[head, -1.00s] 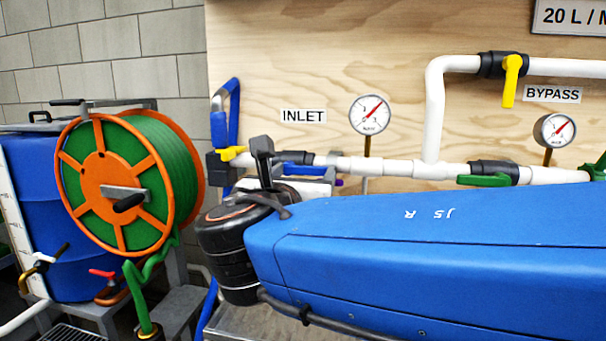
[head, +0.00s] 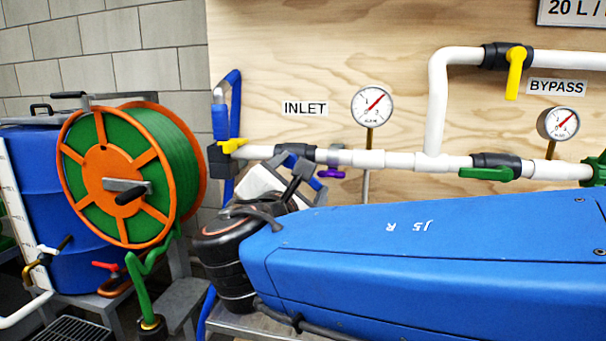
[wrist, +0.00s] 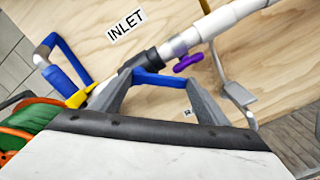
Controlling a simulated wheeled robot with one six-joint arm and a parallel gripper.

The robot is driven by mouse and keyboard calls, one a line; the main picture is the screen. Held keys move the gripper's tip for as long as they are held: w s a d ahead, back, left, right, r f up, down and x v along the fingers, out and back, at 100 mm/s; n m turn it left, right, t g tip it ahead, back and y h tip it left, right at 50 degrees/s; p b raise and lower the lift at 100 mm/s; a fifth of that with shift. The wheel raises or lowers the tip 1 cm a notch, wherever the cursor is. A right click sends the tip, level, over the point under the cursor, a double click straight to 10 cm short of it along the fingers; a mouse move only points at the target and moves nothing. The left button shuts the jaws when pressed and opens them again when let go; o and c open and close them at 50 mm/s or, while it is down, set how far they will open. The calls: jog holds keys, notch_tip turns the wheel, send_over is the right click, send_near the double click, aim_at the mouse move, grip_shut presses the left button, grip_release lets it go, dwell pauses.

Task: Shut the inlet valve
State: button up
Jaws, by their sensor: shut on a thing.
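My gripper (head: 313,177) is shut on this handle and tilted. In the head view, the gripper and wrist hide most of the handle; the exact contact at the fingertips is hard to see.
A small purple handle (head: 331,173) sits just right of my gripper. A yellow handle (head: 232,146) is to the left. A gauge (head: 372,106) stands above the pipe. The green hose reel (head: 130,175) and blue drum (head: 75,220) are further left.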

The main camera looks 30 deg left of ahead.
jog(key=a+m, duration=0.1)
jog(key=m, duration=0.2)
jog(key=f+m, duration=0.1)
jog(key=m, duration=0.2)
jog(key=a+m, duration=0.1)
jog(key=m, duration=0.3)
jog(key=shift+s+a+f, duration=0.25)
jog(key=shift+s+a, duration=0.05)
jog(key=shift+s, duration=0.1)
jog(key=o, duration=1.5)
jog(key=shift+s, duration=0.15)
jog(key=v, duration=1.7)
